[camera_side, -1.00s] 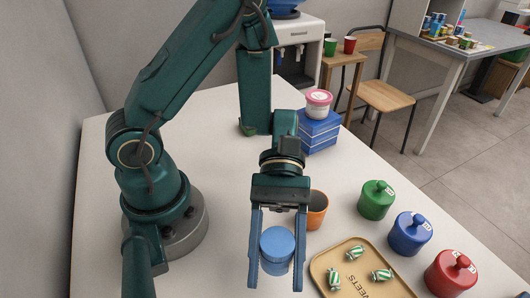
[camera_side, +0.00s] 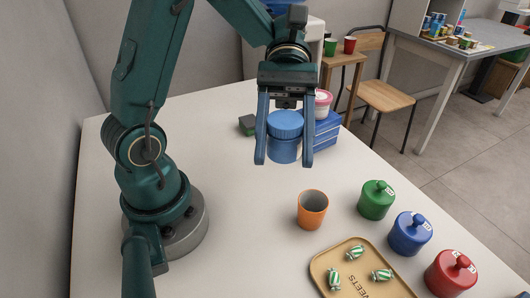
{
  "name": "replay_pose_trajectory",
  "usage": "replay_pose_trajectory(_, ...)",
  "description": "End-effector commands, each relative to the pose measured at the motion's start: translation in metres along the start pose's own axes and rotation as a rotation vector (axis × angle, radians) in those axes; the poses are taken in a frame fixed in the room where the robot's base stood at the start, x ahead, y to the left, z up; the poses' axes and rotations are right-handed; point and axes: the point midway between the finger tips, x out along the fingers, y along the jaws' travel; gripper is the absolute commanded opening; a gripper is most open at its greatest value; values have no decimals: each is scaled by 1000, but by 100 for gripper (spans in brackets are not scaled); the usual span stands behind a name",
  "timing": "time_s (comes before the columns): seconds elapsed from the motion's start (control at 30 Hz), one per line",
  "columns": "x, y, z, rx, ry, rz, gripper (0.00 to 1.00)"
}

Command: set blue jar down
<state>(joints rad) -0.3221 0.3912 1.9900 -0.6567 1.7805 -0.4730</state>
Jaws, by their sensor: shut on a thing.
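The blue jar (camera_side: 285,148) has a ridged blue lid and hangs upright between the fingers of my gripper (camera_side: 285,150). My gripper points down and is shut on the jar, well above the white table. In the picture the jar lies in front of a stack of blue boxes (camera_side: 324,136) with a pink-lidded white jar (camera_side: 322,103) on top. My gripper and the blue jar partly hide the boxes and the pink-lidded jar.
An orange cup (camera_side: 312,209) stands on the table. Green (camera_side: 376,200), blue (camera_side: 409,233) and red (camera_side: 451,273) lidded canisters stand at the right. A tan tray (camera_side: 322,266) holds green-striped sweets. A dark green block (camera_side: 247,125) lies behind. The middle left of the table is clear.

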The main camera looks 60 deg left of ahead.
Motion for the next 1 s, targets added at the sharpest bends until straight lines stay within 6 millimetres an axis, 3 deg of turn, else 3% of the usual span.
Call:
replay_pose_trajectory(0.2,-17,0,42,7,6,0,1)
replay_pose_trajectory(0.4,-8,-27,17,63,-2,-167,1)
replay_pose_trajectory(0.67,-12,-68,-15,178,-3,-442,1)
replay_pose_trajectory(0.87,-35,-112,-46,324,-2,-794,1)
replay_pose_trajectory(1.0,-65,-142,-63,442,3,-1075,1)
